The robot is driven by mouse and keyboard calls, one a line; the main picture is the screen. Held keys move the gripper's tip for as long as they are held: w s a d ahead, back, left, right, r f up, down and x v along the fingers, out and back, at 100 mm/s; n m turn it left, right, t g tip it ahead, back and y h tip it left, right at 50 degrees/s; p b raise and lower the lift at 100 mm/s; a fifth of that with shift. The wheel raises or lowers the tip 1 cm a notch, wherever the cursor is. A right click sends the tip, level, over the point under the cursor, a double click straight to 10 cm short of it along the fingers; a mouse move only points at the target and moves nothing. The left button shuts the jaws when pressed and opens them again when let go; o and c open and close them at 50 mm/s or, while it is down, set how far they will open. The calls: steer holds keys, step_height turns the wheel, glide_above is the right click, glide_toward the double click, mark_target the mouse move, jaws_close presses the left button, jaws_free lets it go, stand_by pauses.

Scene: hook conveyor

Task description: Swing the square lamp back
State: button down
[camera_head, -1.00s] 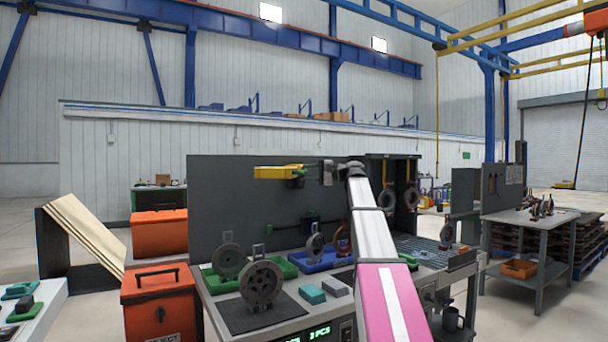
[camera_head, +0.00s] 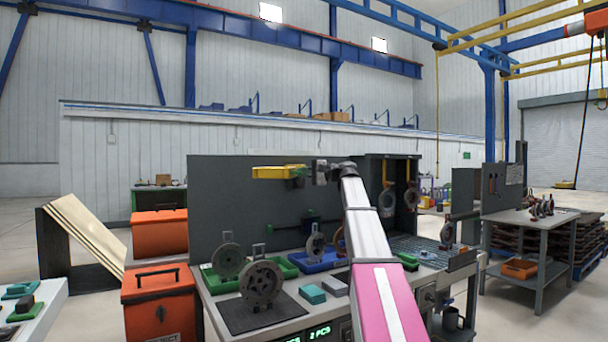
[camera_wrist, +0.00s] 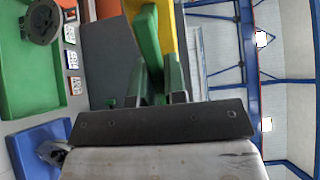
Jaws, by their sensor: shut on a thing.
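The square lamp, a yellow box-like head (camera_head: 276,172), hangs above the bench in front of the grey back panel, level and pointing left. In the wrist view its yellow body (camera_wrist: 168,38) runs beyond my fingers, with a green bar (camera_wrist: 148,38) against it. My gripper (camera_head: 303,173) is at the lamp's right end. In the wrist view my gripper (camera_wrist: 159,85) is shut on the lamp's green part. The exact contact is partly hidden by the fingers.
The workbench (camera_head: 228,304) below holds round wheel-like parts (camera_head: 262,283), green trays and a blue tray (camera_head: 320,262). The grey back panel (camera_head: 225,200) stands behind. Orange bins (camera_head: 158,302) stand left. The air left of the lamp is clear.

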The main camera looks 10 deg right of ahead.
mark_target(279, 173)
steer(key=a+t, duration=0.1)
steer(key=a, duration=0.2)
steer(key=w+a+m+t+h, duration=0.1)
steer(key=a, duration=0.2)
steer(key=a+m, duration=0.1)
steer(key=a, duration=0.2)
steer(key=shift+w+t, duration=0.25)
steer(key=shift+t, duration=0.15)
steer(key=w+a+m+t+h, duration=0.4)
steer(key=w+a, duration=0.6)
steer(key=a, duration=0.3)
steer(key=w+a+m+t+h, duration=0.3)
steer(key=w+a+h, duration=0.3)
steer(key=w+a, duration=0.4)
steer(key=shift+w+a+m+t, duration=0.4)
steer(key=shift+a+m, duration=0.1)
steer(key=shift+a, duration=1.8)
steer(key=shift+w+r, duration=0.1)
steer(key=shift+w, duration=0.05)
steer(key=c, duration=1.2)
jaws_free()
steer(key=shift+w+a, duration=0.1)
steer(key=shift+a, duration=0.05)
steer(key=shift+o, duration=0.2)
steer(key=shift+s, duration=0.2)
steer(key=v, duration=1)
steer(key=shift+s, duration=0.25)
